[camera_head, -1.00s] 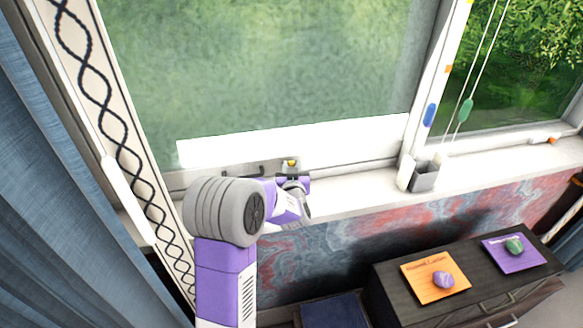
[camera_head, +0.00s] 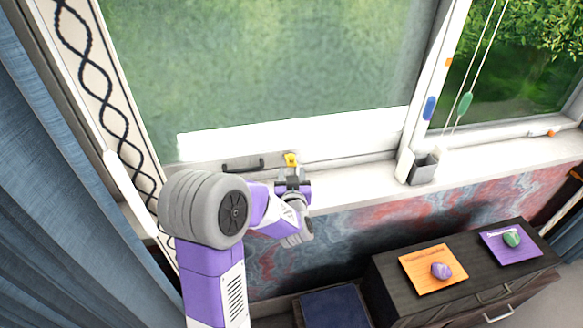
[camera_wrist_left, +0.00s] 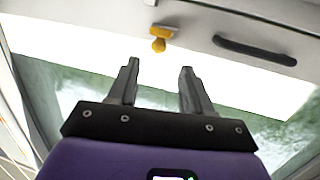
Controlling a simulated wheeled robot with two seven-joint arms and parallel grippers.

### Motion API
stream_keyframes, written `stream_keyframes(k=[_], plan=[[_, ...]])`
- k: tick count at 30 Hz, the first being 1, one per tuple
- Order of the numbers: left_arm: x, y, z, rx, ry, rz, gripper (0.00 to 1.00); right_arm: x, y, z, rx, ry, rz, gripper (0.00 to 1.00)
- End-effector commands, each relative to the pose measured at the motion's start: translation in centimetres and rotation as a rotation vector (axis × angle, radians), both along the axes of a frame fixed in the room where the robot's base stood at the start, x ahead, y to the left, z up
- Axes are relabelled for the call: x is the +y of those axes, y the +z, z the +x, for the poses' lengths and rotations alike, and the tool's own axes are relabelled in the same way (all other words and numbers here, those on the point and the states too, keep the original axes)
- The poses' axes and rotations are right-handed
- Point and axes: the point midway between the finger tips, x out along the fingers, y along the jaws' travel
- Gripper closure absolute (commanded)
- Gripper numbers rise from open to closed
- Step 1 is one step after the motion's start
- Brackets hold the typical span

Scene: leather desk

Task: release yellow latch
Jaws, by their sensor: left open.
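The yellow latch (camera_head: 291,159) sits on the lower rail of the window, just right of a dark handle (camera_head: 243,163). In the left wrist view the latch (camera_wrist_left: 159,40) has a flat base and a rounded knob, above and between the fingertips. My left gripper (camera_head: 293,174) is in front of the latch in the head view, its fingers apart. In the left wrist view my left gripper (camera_wrist_left: 158,64) is open and empty, and the latch appears apart from both fingers. My right gripper is in neither view.
A dark cabinet (camera_head: 400,268) below carries an orange card (camera_head: 420,272) and a purple card (camera_head: 512,255), each with a stone. Blue curtains (camera_head: 45,200) hang at the left.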

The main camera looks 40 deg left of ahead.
Motion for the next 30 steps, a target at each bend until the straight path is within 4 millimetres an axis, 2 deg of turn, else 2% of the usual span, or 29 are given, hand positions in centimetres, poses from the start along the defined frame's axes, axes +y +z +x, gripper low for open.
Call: stream_keyframes(k=[12, 19, 25, 30], plan=[[-0.3, 0.0, 0.1, -0.004, 0.012, 0.003, 0.51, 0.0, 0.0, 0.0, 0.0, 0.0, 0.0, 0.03], [-1.2, -0.8, 2.4, -0.055, 0.205, 0.046, 0.51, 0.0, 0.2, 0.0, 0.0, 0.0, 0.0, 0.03], [-2.7, -1.4, 2.8, -0.094, 0.36, 0.092, 0.51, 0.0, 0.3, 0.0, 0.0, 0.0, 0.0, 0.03], [-2.0, -1.5, 3.1, -0.103, 0.397, 0.101, 0.51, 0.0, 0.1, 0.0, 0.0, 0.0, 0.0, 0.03]])
